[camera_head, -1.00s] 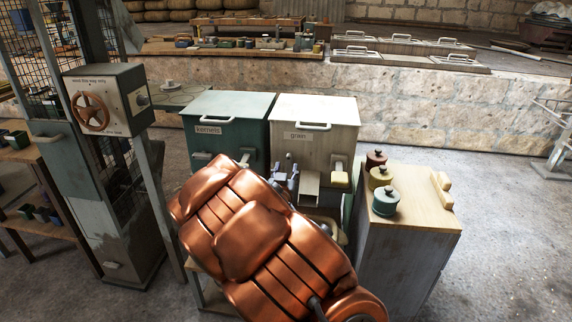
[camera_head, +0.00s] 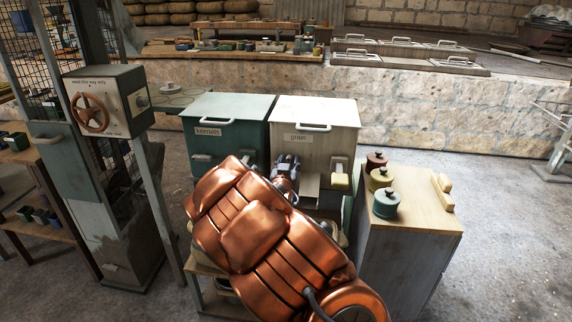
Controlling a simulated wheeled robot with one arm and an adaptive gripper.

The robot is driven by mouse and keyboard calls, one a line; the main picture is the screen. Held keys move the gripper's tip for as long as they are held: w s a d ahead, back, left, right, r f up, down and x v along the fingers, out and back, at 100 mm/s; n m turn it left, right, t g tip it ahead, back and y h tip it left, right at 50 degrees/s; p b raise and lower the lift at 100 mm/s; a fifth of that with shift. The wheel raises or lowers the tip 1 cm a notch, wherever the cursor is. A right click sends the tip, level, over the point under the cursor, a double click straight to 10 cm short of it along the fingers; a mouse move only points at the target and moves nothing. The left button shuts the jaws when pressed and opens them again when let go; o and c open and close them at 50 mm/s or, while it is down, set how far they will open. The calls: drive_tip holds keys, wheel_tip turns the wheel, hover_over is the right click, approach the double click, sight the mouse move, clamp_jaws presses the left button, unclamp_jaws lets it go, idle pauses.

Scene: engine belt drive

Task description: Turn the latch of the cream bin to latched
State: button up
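The cream bin (camera_head: 335,115), labelled "grain", stands in the middle with its lid down and a handle on the lid's front edge. A small cream latch knob (camera_head: 340,181) shows on the right of its front face. My copper arm covers the lower part of the bin's front. My gripper (camera_head: 286,165) is at the far end of the arm, in front of the bin's left side and left of the latch, apart from it. Only its grey finger parts show, and I cannot tell whether they are open.
The green bin (camera_head: 228,110), labelled "kernels", stands directly left of the cream bin. A wooden-topped cabinet (camera_head: 428,215) with three lidded pots (camera_head: 382,178) stands to the right. A box with a handwheel (camera_head: 92,112) is at the left. A stone wall runs behind.

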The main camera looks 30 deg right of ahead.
clamp_jaws()
drive_tip(key=shift+a+r+n, duration=0.1)
drive_tip(key=shift+n, duration=0.2)
drive_tip(key=n+p, duration=0.1)
drive_tip(key=n, duration=0.4)
drive_tip(key=f+n+p, duration=0.1)
drive_tip(key=n, duration=0.5)
drive_tip(key=w+a+n, duration=0.1)
drive_tip(key=n, duration=0.5)
drive_tip(key=shift+w+a+f+p, duration=0.1)
drive_tip(key=shift+f+p, duration=0.3)
idle(0.4)
